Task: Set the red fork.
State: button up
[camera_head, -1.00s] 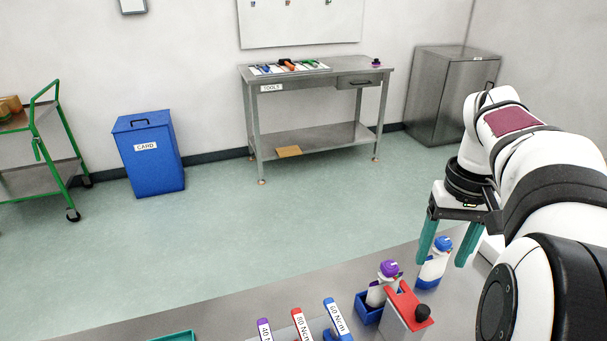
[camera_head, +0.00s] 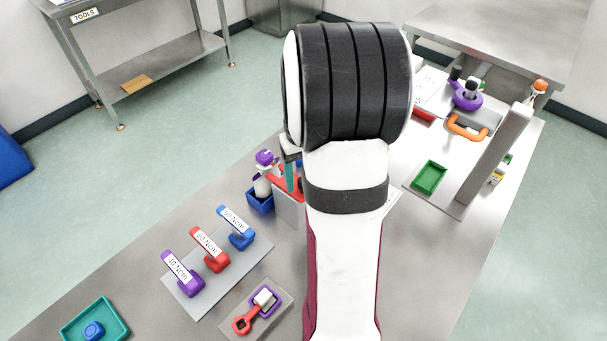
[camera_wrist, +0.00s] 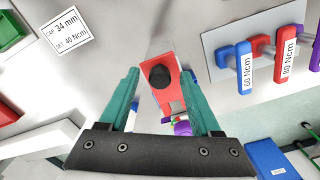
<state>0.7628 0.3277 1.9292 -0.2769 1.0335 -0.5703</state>
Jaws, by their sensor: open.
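The red fork (camera_wrist: 164,102) is a flat red piece with a black knob (camera_wrist: 162,76), lying on a grey block in the wrist view. My gripper (camera_wrist: 160,80) is open, with its teal fingers on either side of the knob as seen from above. I cannot tell how far above it the fingertips are. In the head view the fork (camera_head: 286,186) is mostly hidden by my arm and a teal finger. A bottle with a purple cap (camera_head: 264,158) stands in a blue holder (camera_head: 260,203) beside the block.
Purple, red and blue torque tools stand on a plate (camera_head: 205,300) to the left. A small plate with a red wrench and purple ring (camera_head: 258,297), a teal tray (camera_head: 122,318), a green tray (camera_head: 430,178) and a tall grey post (camera_head: 497,155) are around.

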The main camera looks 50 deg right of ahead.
jog(key=shift+c, duration=0.3)
grip_shut()
dwell(1.0)
